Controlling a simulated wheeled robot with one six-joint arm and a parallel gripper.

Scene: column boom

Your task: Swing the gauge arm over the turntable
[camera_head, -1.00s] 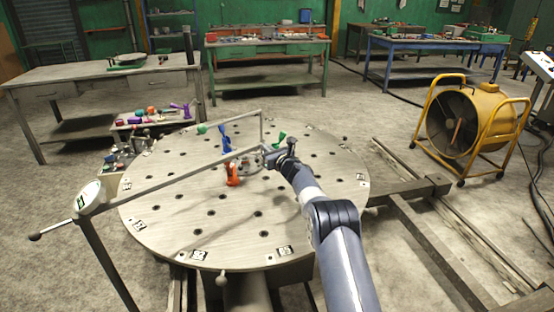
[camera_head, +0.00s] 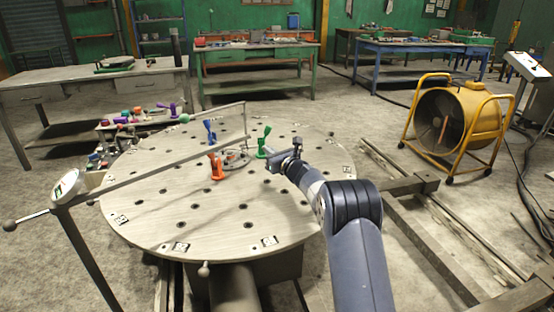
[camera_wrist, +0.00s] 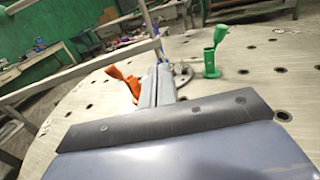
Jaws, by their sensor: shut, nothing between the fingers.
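The round turntable (camera_head: 200,222) with its hole pattern fills the middle of the head view. The gauge arm (camera_head: 165,175) is a long thin bar from a post with a dial head (camera_head: 68,186) at the left, and it reaches over the turntable. Its far end has an upright rod (camera_head: 244,118) near the turntable's middle. Orange (camera_head: 216,168), blue (camera_head: 210,131) and green (camera_head: 263,143) clamps stand around a ring part (camera_head: 236,158). My gripper (camera_head: 275,158) is shut and empty, above the turntable, to the right of the bar's end and apart from it.
A yellow fan (camera_head: 458,125) stands at the right beside floor rails. A small stand with coloured parts (camera_head: 150,112) is behind the turntable at left. Workbenches (camera_head: 255,70) line the back.

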